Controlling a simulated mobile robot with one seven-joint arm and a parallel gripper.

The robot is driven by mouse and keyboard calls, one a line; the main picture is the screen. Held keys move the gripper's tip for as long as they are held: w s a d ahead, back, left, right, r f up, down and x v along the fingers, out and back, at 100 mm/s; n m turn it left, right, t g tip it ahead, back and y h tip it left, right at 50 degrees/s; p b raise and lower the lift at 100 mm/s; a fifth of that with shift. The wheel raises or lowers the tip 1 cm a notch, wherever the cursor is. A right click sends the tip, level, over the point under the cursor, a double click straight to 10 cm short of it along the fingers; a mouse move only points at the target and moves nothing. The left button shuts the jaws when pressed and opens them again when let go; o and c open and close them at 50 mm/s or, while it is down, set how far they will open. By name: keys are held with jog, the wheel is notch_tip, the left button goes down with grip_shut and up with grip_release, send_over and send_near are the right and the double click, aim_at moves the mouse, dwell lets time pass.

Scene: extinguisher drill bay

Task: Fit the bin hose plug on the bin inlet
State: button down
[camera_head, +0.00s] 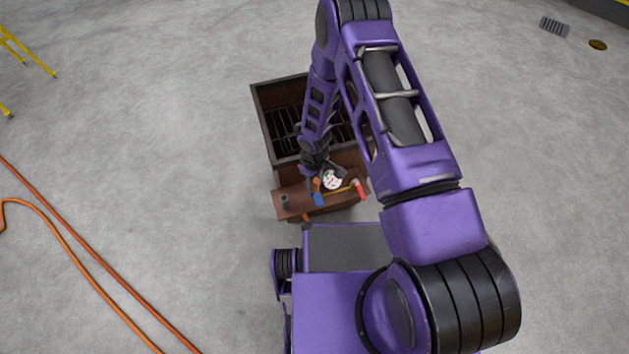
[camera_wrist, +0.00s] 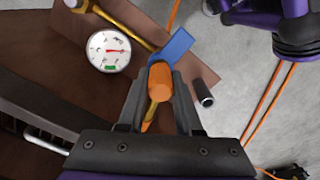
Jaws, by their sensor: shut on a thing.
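My gripper (camera_wrist: 161,88) is shut on an orange cylindrical piece, which looks like the bin hose plug (camera_wrist: 160,82); a yellow part shows below it between the fingers. In the head view the orange piece (camera_head: 317,185) is small, at the tip of my arm above the front shelf of the brown bin (camera_head: 262,120). A short dark upright stub, possibly the bin inlet (camera_wrist: 204,93), stands to the right of my fingers in the wrist view; in the head view it stands at the shelf's left (camera_head: 284,201). I cannot tell whether the plug touches anything.
A blue handle (camera_wrist: 175,46) is just beyond the fingertips. A round white gauge (camera_wrist: 108,50) and yellow pipe (camera_wrist: 122,20) are to the left. A red handle (camera_head: 360,190) is at the shelf's right. Orange hose (camera_head: 75,260) lies on open floor at left.

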jog(key=shift+f, duration=0.25)
jog(key=c, duration=0.5)
grip_release()
jog(key=shift+r, duration=0.1)
notch_tip(320, 180, up, 17)
jog(key=p, duration=0.3)
jog(key=shift+r, duration=0.1)
